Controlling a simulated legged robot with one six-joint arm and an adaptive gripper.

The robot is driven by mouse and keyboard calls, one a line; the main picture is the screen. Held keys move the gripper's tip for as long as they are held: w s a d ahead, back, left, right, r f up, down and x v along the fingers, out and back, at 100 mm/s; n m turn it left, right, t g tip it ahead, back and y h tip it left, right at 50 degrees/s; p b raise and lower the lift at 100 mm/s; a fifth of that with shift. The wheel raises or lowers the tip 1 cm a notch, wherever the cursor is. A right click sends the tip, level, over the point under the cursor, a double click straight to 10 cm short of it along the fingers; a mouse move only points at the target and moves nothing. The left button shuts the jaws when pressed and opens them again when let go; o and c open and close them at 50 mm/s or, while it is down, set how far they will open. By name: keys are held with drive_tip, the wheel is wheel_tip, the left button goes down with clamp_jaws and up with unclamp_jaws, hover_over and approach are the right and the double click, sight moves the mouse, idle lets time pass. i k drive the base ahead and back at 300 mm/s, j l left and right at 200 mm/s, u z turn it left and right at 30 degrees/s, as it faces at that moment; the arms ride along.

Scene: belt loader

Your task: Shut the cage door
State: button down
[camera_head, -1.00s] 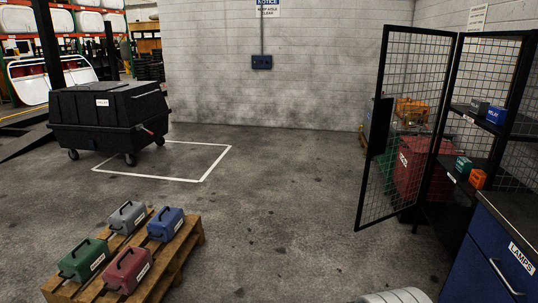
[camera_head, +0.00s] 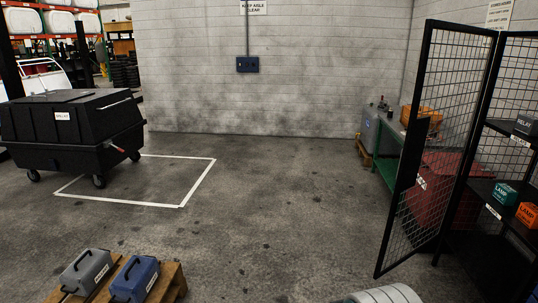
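The cage door (camera_head: 408,152) is a black-framed wire mesh panel at the right. It stands open, swung out from its hinge side at the cage (camera_head: 492,100), with its free edge toward the aisle. A dark plate sits about midway up its free edge. The cage's shelves (camera_head: 482,190) show to the right of the door, holding small teal, orange and grey boxes. My gripper is not in view. A pale rounded part at the bottom edge seems to be mine.
A black wheeled bin (camera_head: 75,135) stands at the left beside a white floor outline (camera_head: 197,185). A pallet (camera_head: 170,285) with grey and blue cases is at the lower left. A red container (camera_head: 438,190) and green bench (camera_head: 385,155) stand behind the door. The middle floor is clear.

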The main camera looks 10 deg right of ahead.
sight(411, 154)
drive_tip(key=i+j+z, duration=0.1)
drive_tip(key=i+z, duration=0.3)
drive_tip(key=i+j+z, duration=0.4)
drive_tip(key=i, duration=0.15)
drive_tip(key=i+j+z, duration=0.85)
drive_tip(key=j+z, duration=0.2)
drive_tip(key=i+j+z, duration=0.15)
drive_tip(key=j+z, duration=0.15)
drive_tip(key=i+j+z, duration=0.15)
drive_tip(key=j+z, duration=0.2)
drive_tip(key=i+j, duration=0.6)
drive_tip(key=i, duration=0.2)
drive_tip(key=j+u, duration=0.05)
